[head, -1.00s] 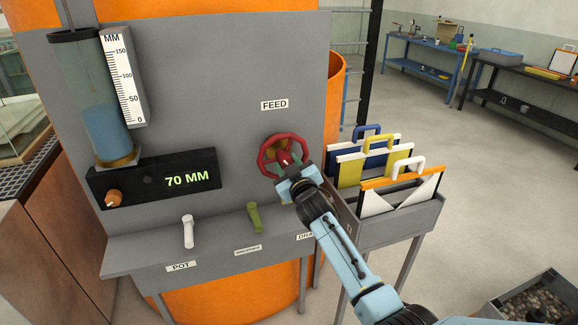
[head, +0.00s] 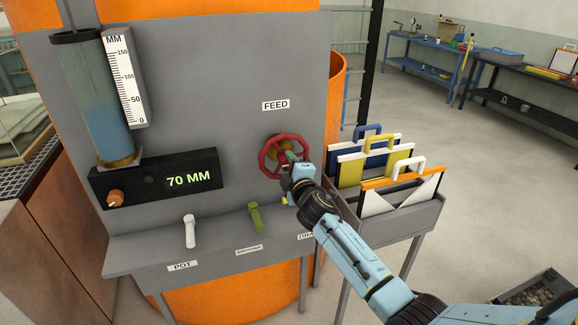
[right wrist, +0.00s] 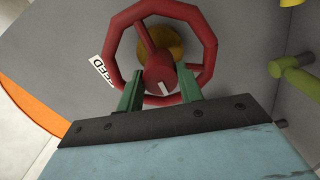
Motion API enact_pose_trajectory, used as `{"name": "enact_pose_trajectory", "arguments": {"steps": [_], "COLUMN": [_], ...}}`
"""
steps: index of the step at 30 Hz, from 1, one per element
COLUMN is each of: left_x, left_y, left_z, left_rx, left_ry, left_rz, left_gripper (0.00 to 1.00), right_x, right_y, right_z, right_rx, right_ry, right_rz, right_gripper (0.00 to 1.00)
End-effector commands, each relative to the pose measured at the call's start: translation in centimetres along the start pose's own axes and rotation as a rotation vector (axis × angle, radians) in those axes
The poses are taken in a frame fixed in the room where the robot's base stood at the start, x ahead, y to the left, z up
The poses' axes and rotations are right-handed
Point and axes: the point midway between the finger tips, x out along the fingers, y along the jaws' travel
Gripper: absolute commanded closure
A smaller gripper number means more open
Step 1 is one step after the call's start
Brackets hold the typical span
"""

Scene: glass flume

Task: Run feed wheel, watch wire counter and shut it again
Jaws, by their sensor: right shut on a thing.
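The red feed wheel (head: 266,163) is on the grey panel under the FEED label (head: 275,105). My right gripper (head: 289,157) is at the wheel. In the right wrist view, its green fingers (right wrist: 158,88) are closed on either side of the wheel's red hub (right wrist: 158,72), which bears a white mark; the rim (right wrist: 207,45) circles around them. The black counter (head: 150,182) reads 70 MM in green and has an orange knob (head: 115,198). My left gripper is not in view.
A clear tube (head: 95,90) of blue water stands beside a MM scale (head: 122,80). White (head: 190,231) and green (head: 255,217) levers sit below the panel. A grey rack (head: 405,220) of coloured boards stands close right of my gripper. Open floor lies beyond.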

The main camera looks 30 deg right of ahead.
Motion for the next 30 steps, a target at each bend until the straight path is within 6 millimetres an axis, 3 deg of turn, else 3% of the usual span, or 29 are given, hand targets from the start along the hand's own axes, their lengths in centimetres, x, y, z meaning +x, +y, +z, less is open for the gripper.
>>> {"name": "enact_pose_trajectory", "arguments": {"steps": [15,30], "left_x": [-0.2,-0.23], "left_y": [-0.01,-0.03], "left_z": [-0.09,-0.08], "left_rx": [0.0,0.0], "left_ry": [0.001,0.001], "left_rz": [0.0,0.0], "left_gripper": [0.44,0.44], "right_x": [-0.01,-0.01], "right_y": [-0.07,-0.08], "right_z": [0.04,0.05], "right_rx": [-0.313,-0.36], "right_ry": [-0.001,-0.001], "right_rz": [-0.002,-0.002], "right_gripper": [1.0,1.0]}}
